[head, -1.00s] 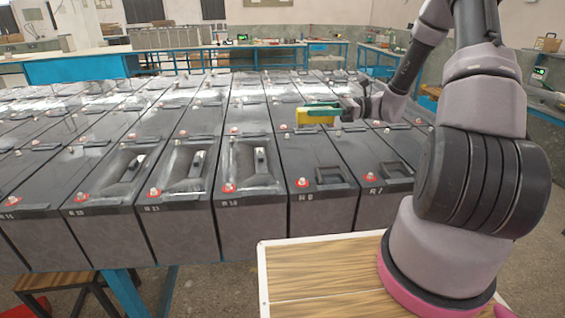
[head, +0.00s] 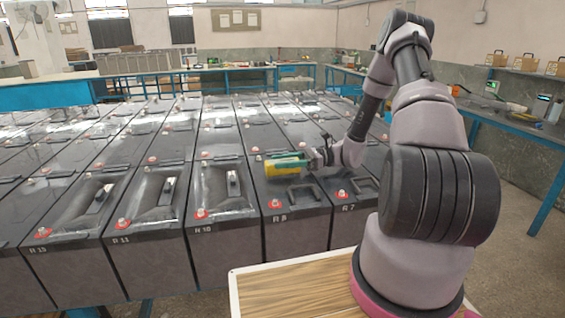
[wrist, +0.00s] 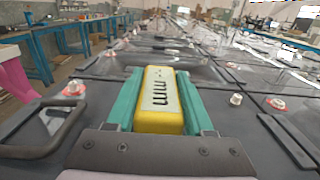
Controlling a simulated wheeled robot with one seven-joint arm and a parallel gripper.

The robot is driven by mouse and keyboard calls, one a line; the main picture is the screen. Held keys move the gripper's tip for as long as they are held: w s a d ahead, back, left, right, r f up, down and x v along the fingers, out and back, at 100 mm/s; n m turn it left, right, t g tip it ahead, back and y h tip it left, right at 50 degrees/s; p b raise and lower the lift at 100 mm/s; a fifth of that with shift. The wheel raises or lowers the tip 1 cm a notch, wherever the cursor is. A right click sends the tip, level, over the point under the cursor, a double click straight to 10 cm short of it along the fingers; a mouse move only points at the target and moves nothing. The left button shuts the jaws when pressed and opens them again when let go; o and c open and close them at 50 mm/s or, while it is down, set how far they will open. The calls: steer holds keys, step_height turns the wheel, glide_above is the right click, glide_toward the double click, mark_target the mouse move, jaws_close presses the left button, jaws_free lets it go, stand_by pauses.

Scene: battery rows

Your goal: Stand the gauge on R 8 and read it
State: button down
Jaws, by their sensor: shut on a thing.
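The gauge is a yellow block (head: 281,167) with a pale face and dark marks, seen close up in the wrist view (wrist: 160,97). My gripper (head: 300,160) is shut on it, with a green finger along each side. A small gap or contact below the gauge cannot be told. R 8 has a red-ringed terminal (head: 275,204) and a black handle (head: 305,193) at its front.
Battery R 7 (head: 345,228) stands to the right of R 8, and R 10 (head: 205,238) to the left with a recessed top. Several more battery rows fill the table. A wooden-topped surface with a white rim (head: 234,290) is in front of my arm.

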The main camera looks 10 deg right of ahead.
steer(key=shift+f, duration=0.1)
steer(key=shift+c, duration=1.4)
jaws_free()
